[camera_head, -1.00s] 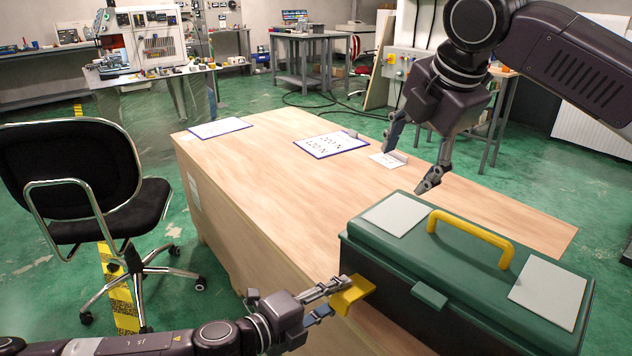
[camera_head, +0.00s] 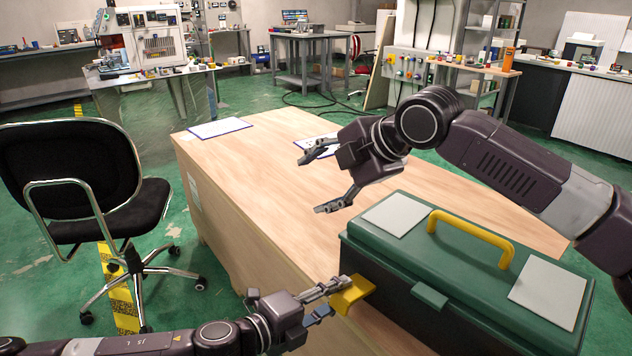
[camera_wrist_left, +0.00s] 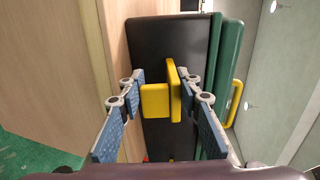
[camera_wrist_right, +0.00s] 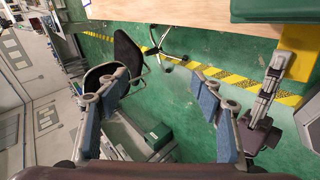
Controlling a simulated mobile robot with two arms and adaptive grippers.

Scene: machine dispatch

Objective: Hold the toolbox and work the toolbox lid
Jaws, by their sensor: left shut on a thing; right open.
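The toolbox, with a black body (camera_head: 395,298) and a green lid (camera_head: 462,262), stands at the right end of the wooden table. The lid lies closed, with a green latch (camera_head: 429,296) on its front edge and a yellow carry handle (camera_head: 470,236) on top. My left gripper (camera_head: 330,299) is shut on the yellow side handle (camera_head: 352,294) at the box's left end. In the left wrist view the side handle (camera_wrist_left: 156,100) sits between its fingers. My right gripper (camera_head: 318,182) is open and empty, above the table to the left of the toolbox.
The wooden table (camera_head: 240,170) is mostly bare. A clipboard (camera_head: 220,127) lies at its far left and another (camera_head: 318,146) is partly hidden behind my right gripper. A black chair (camera_head: 75,185) stands on the green floor left of the table.

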